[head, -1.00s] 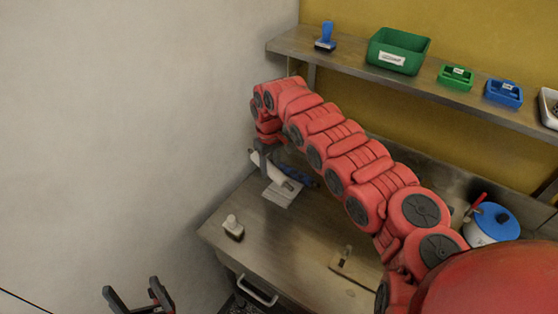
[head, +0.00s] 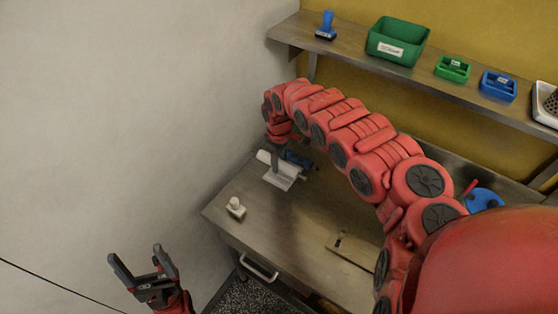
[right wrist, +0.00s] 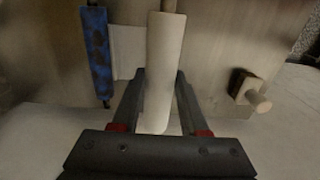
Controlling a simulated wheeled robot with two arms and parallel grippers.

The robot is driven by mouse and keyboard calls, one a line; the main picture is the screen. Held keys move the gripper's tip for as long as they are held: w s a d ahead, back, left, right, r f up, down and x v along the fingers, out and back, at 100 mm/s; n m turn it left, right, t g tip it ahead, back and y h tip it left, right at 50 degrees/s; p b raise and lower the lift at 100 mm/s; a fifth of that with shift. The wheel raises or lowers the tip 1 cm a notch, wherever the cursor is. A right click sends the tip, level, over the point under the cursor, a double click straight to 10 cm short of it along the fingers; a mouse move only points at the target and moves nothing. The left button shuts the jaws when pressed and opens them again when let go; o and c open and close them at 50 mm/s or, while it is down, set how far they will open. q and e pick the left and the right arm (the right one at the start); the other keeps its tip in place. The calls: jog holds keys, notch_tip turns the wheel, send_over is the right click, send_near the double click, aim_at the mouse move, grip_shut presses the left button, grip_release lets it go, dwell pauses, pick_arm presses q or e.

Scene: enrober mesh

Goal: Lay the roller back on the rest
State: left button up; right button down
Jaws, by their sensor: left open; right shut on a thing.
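My right gripper (head: 275,153) is shut on a white roller (head: 264,157) near the back left of the worktable. The right wrist view shows the roller (right wrist: 163,65) lengthwise between the fingers (right wrist: 160,78). A pale flat piece, probably the rest (head: 278,181), lies just below the roller; part of it also shows in the right wrist view (right wrist: 127,50). I cannot tell whether roller and rest touch. A blue patterned roller (head: 298,160) lies close behind, and left of the white roller in the right wrist view (right wrist: 97,55). My left gripper (head: 137,254) is open and empty, off the table.
A small white-knobbed object (head: 235,208) stands near the table's left edge. A wooden piece (head: 350,250) lies on the right of the worktable (head: 285,225). A shelf (head: 345,55) with a green bin (head: 397,40) runs above the back. The wall is close on the left.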

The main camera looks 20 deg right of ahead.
aim_at(279, 180)
jog(key=shift+f+b, duration=1.9)
jog(key=shift+f, duration=1.1)
jog(key=shift+f, duration=0.2)
jog(key=shift+c, duration=1.7)
grip_release()
jog(key=shift+r, duration=0.1)
jog(key=shift+r+p, duration=2.9)
jog(key=shift+r, duration=0.6)
jog(key=shift+f, duration=0.1)
